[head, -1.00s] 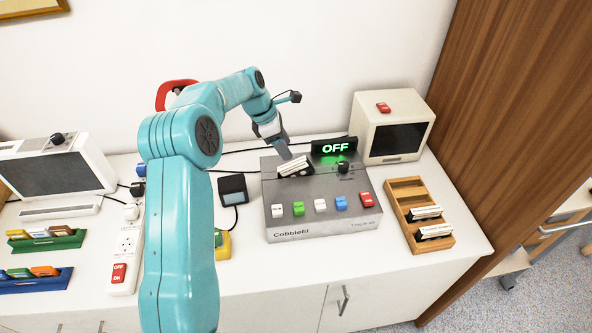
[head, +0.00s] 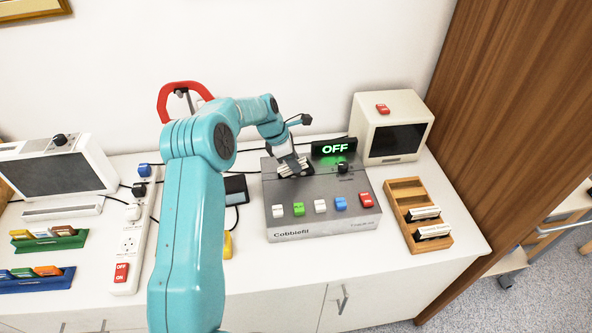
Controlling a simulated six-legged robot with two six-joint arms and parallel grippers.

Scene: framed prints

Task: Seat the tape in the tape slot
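The tape (head: 303,168), a small white and black cartridge, is at the back left of the top of the grey player box (head: 330,186). My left gripper (head: 290,166) is down at the tape and partly covers it. I cannot tell whether its fingers are closed on the tape. The tape slot is hidden under the tape and gripper, so how deep the tape sits cannot be seen. My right gripper is out of view.
A green OFF display (head: 334,147) and a black knob (head: 343,167) stand close right of the gripper. Coloured switches line the box front. A wooden rack (head: 407,190) with two tapes is at right, a cream monitor (head: 390,128) behind. A power strip (head: 130,240) is left.

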